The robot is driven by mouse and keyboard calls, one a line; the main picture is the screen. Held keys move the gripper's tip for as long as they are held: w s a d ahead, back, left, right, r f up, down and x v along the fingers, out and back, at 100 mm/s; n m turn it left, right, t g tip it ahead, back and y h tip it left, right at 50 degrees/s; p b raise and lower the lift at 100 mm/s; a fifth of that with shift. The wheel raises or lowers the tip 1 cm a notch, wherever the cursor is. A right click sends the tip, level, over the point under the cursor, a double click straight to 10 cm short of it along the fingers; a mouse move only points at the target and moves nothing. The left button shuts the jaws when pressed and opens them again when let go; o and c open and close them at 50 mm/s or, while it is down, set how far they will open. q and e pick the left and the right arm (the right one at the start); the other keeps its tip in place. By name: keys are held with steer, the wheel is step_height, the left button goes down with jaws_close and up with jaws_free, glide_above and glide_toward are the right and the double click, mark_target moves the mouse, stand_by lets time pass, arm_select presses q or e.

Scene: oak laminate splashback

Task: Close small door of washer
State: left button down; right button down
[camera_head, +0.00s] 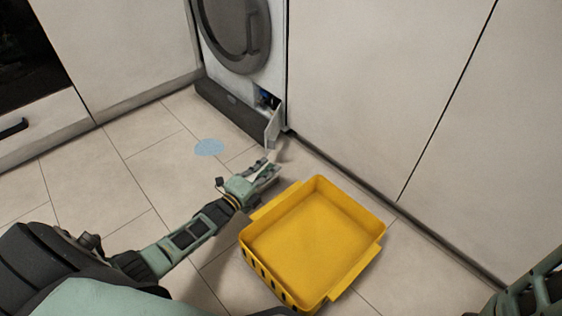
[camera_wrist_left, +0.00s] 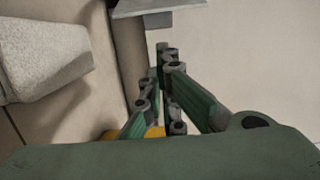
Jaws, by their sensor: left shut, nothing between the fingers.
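The washer (camera_head: 246,70) stands at the top middle of the head view, with its round dark door closed. Its small door (camera_head: 272,128) at the lower right corner stands open, swung out from the front. Behind it is a dark opening (camera_head: 266,98) with something blue inside. My left gripper (camera_head: 272,169) is shut and empty, low over the floor, a little nearer to me than the small door and apart from it. Its fingers (camera_wrist_left: 165,65) show in the left wrist view, where I cannot surely tell which pale panel is the small door.
A yellow crate (camera_head: 377,221) lies on the tiled floor right beside my left gripper. White cabinet fronts (camera_head: 385,70) with a dark plinth run along the right. A pale blue patch (camera_head: 209,147) lies on the floor left of the small door. Floor to the left is clear.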

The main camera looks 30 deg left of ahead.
arm_select(q)
steer(key=w+d+b, duration=0.1)
steer(key=w+b, duration=0.2)
steer(key=w, duration=0.4)
